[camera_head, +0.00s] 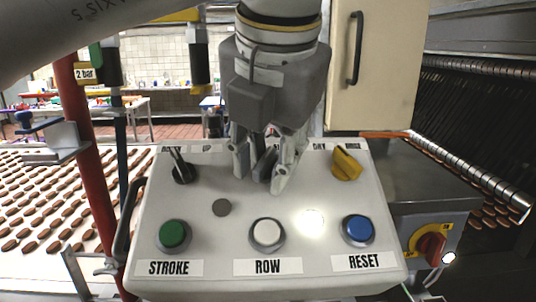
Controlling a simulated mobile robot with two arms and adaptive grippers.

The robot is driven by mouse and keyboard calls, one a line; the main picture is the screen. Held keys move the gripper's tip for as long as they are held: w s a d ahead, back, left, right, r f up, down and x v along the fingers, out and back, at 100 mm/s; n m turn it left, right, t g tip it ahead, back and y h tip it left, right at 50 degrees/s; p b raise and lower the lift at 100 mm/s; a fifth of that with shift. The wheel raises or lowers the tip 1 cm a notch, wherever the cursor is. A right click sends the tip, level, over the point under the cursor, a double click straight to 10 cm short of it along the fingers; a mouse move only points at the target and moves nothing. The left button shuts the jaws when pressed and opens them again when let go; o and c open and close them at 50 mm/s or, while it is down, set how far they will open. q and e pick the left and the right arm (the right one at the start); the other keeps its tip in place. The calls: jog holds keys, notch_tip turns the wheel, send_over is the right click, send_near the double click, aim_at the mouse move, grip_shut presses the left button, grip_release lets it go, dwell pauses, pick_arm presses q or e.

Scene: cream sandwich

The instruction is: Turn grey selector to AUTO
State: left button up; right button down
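My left gripper (261,178) points down at the top middle of the white control panel (195,208). Its two fingers stand apart, one on each side of a dark grey piece (264,166) that looks like the grey selector. Whether both fingers touch it is unclear. The gripper body and fingers hide most of the selector's surroundings and most of its labels, so its setting and the word AUTO cannot be read. My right gripper is not in view.
A black selector (183,168) sits on the left and a yellow selector (346,165) on the right. Below are green (173,236), white (267,234) and blue (358,230) buttons. A red pipe (92,160) stands left; a red-yellow switch (430,246) is at right.

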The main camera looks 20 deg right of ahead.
pick_arm(q)
jog(key=shift+w+a, duration=0.1)
jog(key=shift+r, duration=0.15)
jog(key=d+v, duration=0.1)
jog(key=v, duration=1)
jog(key=shift+s+a+r, duration=0.2)
jog(key=shift+a+r, duration=0.1)
jog(key=shift+a, duration=0.2)
